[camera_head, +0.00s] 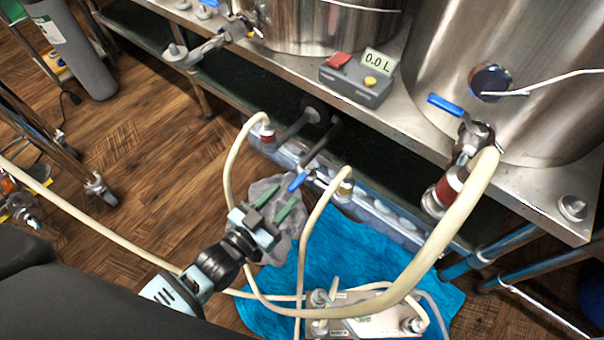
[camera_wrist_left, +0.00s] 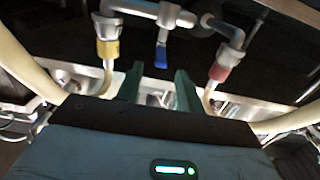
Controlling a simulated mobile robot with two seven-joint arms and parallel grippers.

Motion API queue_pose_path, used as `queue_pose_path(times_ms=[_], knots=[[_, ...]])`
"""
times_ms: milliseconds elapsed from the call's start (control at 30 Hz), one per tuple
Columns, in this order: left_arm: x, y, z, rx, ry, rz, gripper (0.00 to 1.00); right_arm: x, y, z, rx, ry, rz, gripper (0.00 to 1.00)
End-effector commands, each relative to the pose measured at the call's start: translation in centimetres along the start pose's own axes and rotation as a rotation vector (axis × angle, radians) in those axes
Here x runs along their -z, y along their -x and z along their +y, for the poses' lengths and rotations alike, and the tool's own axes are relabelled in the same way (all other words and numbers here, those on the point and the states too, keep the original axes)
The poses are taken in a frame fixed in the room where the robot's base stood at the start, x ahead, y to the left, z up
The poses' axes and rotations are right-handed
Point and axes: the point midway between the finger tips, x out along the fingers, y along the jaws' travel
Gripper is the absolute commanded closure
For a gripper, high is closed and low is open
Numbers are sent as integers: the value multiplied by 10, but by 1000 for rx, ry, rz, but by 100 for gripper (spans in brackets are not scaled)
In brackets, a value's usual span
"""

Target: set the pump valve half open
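The left wrist view shows the blue lever (camera_wrist_left: 161,56) hanging down from the pipe, just beyond my fingertips. My left gripper (camera_head: 288,194) is open, its two green fingers apart and empty, pointing at the lever. In the left wrist view the lever lies in line with the gap between the fingers (camera_wrist_left: 160,82); I see no contact. My right gripper is not in view.
A grey box reading 0.0 L (camera_head: 355,80) stands on the steel bench. A large kettle (camera_head: 520,90) has another blue-handled valve (camera_head: 455,107). Pale hoses loop around my left gripper to a metal unit (camera_head: 365,318) on a blue towel (camera_head: 345,250).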

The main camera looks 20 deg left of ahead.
Motion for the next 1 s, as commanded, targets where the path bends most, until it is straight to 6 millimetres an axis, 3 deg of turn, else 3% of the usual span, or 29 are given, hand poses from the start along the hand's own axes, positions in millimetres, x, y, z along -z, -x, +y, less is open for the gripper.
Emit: queue_pose_path(times_ms=[500, 900, 1000], knots=[[-2, -67, 0, 1, 1, -1, 63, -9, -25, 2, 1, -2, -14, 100], [0, -74, 0, 0, 0, -1, 63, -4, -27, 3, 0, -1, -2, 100], [0, -74, 0, 0, 0, -1, 74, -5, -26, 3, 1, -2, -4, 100]])
